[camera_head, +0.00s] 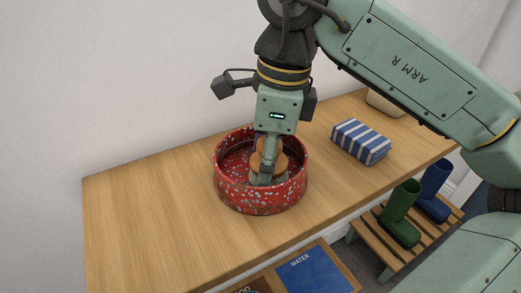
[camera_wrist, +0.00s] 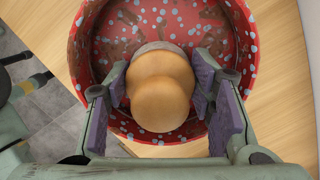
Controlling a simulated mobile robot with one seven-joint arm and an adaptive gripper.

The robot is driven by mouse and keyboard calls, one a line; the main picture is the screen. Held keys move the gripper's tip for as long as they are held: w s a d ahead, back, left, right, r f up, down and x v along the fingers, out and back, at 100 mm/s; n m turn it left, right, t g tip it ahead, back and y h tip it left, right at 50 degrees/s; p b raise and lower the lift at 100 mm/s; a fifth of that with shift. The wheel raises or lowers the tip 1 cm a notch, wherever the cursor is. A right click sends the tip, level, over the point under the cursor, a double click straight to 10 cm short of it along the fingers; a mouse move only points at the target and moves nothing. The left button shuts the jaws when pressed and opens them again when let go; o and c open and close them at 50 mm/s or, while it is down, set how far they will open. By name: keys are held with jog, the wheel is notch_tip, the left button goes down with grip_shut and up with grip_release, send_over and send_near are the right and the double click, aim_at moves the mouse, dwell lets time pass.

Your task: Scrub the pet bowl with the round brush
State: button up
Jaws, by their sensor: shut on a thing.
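The pet bowl (camera_head: 259,197) is red with pale speckles and stands upright on the wooden counter. In the wrist view the bowl (camera_wrist: 243,50) shows brown smears on its inside floor and wall. My gripper (camera_head: 265,172) points down into the bowl. In the wrist view my gripper (camera_wrist: 160,88) is shut on the round brush (camera_wrist: 160,92), with a pad on each side of its tan wooden knob. A greyish rim shows at the brush's far edge. The bristles are hidden under the knob, so I cannot tell whether they touch the bowl floor.
A blue and white striped cloth bundle (camera_head: 361,141) lies on the counter (camera_head: 140,215) right of the bowl. A beige container (camera_head: 384,103) stands farther back. Green boots (camera_head: 401,214) and blue boots (camera_head: 434,190) stand on a low slatted rack. The counter's left part is clear.

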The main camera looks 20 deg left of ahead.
aim_at(245, 172)
jog(key=shift+d, duration=0.2)
jog(key=shift+a+f, duration=0.15)
jog(key=shift+a, duration=1.6)
jog(key=shift+d, duration=1.75)
jog(key=shift+a, duration=1.8)
jog(key=shift+d, duration=1.85)
